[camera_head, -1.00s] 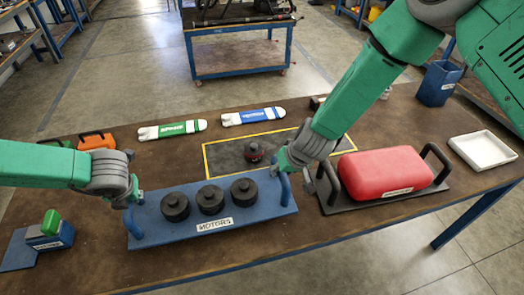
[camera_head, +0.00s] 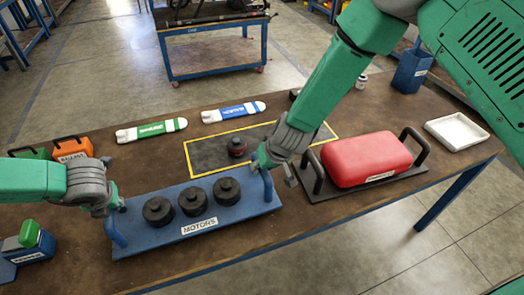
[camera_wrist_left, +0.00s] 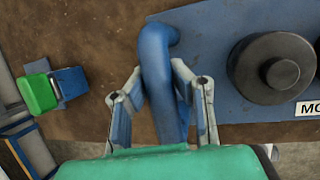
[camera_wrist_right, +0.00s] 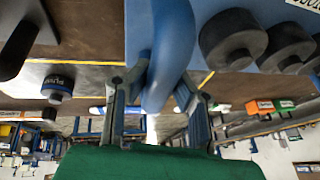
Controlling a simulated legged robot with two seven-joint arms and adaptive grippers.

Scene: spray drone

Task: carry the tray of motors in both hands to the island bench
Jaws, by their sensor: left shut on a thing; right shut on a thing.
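The blue tray (camera_head: 256,205), labelled MOTORS, holds three black motors (camera_head: 192,202) in a row. It is at the front of the brown workbench; I cannot tell if it touches the top. My left gripper (camera_head: 116,204) is shut on its left handle (camera_head: 116,232), and the left wrist view shows the fingers astride that handle (camera_wrist_left: 158,75). My right gripper (camera_head: 272,170) is shut on the right handle (camera_head: 267,186), which shows between the fingers in the right wrist view (camera_wrist_right: 172,55). A blue-framed bench (camera_head: 215,60) stands across the floor; the pictures do not name it.
A red case (camera_head: 367,158) on a black handled tray lies right of my right gripper. A white dish (camera_head: 456,131) is at right. Open floor (camera_head: 110,80) lies beyond.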

